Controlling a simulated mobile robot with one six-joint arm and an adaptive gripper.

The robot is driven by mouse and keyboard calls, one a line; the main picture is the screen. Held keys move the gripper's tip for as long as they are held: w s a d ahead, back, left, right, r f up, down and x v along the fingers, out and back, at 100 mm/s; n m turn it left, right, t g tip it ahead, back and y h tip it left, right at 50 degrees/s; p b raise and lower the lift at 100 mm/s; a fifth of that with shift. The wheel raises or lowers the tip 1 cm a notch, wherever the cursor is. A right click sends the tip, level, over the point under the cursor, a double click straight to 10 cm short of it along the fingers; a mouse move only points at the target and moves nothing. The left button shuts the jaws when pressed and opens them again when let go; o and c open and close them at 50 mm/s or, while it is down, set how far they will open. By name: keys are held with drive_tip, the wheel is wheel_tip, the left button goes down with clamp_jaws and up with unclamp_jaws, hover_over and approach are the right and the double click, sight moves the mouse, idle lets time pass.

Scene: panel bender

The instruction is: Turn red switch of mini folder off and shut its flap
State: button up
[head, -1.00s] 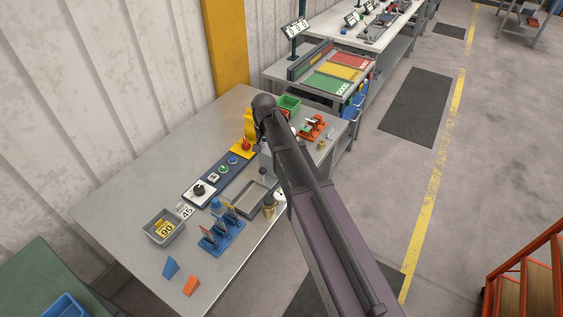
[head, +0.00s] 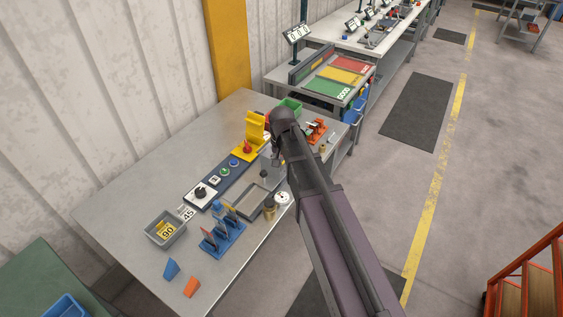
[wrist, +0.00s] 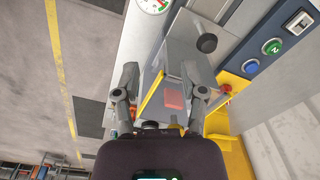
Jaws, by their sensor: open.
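The mini folder's control strip (head: 212,182) lies on the grey bench. At its far end is a yellow switch housing (head: 240,153) with a red switch (head: 247,147). The yellow flap (head: 254,126) stands raised behind the switch. The switch's on or off position cannot be told. In the wrist view, part of the yellow housing (wrist: 220,123) shows at the right, beside my right finger. My gripper (wrist: 160,88) is open, with nothing between its fingertips, and is right of the housing in the head view. My arm hides most of my gripper there.
A grey fixture with a black ball knob (wrist: 207,43) is close to my gripper. A gauge (head: 282,198), a blue rack (head: 222,238) and a grey bin (head: 165,230) stand nearer. The bench's left part is clear.

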drive_tip(key=s+d+n, duration=0.2)
drive_tip(key=s+d, duration=0.8)
drive_tip(key=s, duration=0.5)
drive_tip(key=shift+s+d+f+b, duration=0.15)
drive_tip(key=shift+s+f+b, duration=0.2)
drive_tip(key=shift+s, duration=0.05)
drive_tip(key=shift+s, duration=0.1)
